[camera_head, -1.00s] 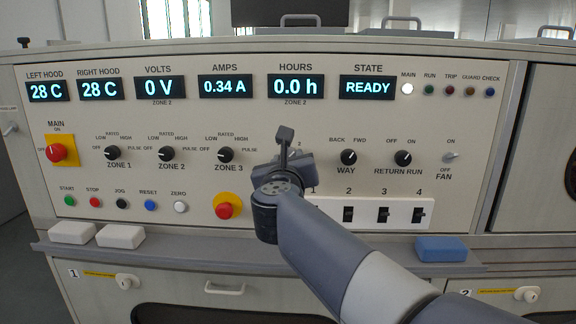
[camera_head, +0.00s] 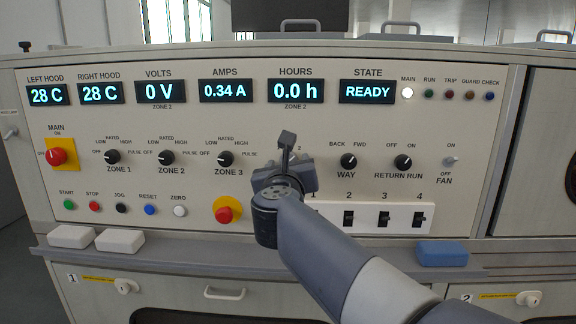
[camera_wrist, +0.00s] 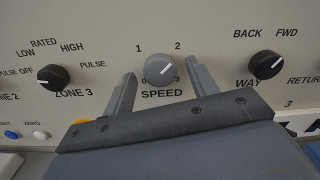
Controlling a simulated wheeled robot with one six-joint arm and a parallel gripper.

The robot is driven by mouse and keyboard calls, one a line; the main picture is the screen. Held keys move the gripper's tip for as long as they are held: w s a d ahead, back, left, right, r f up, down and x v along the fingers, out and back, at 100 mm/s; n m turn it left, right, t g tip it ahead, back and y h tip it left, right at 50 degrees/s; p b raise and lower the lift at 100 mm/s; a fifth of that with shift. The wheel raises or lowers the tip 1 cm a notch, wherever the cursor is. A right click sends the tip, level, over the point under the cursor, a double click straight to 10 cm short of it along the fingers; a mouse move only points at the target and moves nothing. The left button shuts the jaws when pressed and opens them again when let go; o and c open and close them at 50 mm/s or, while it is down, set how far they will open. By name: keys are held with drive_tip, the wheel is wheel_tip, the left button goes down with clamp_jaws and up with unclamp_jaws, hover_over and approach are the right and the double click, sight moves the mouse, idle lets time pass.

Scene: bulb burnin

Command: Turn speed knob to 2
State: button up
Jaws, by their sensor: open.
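The speed knob (camera_wrist: 159,69) is a round grey knob in the wrist view, above the SPEED label. The numbers 1 and 2 stand above it; the lower marks are partly hidden. Its white line slants toward the upper right, but I cannot tell exactly which number it marks. My gripper (camera_wrist: 164,74) is open, with one finger on each side of the knob. I see gaps beside the knob and cannot tell any contact. In the head view my gripper (camera_head: 287,150) hides the speed knob.
The zone 3 knob (camera_wrist: 52,77) is to the left and the way knob (camera_wrist: 264,65) to the right. A red button on a yellow plate (camera_head: 225,214) and a row of switches (camera_head: 384,218) are below. A ledge (camera_head: 190,248) carries white blocks and a blue block (camera_head: 442,254).

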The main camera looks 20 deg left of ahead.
drive_tip(key=shift+s, duration=0.1)
drive_tip(key=p+v, duration=0.1)
drive_tip(key=v, duration=0.9)
drive_tip(key=shift+s, duration=0.3)
drive_tip(key=x, duration=1)
drive_tip(key=shift+w+b, duration=0.4)
drive_tip(key=shift+s, duration=0.1)
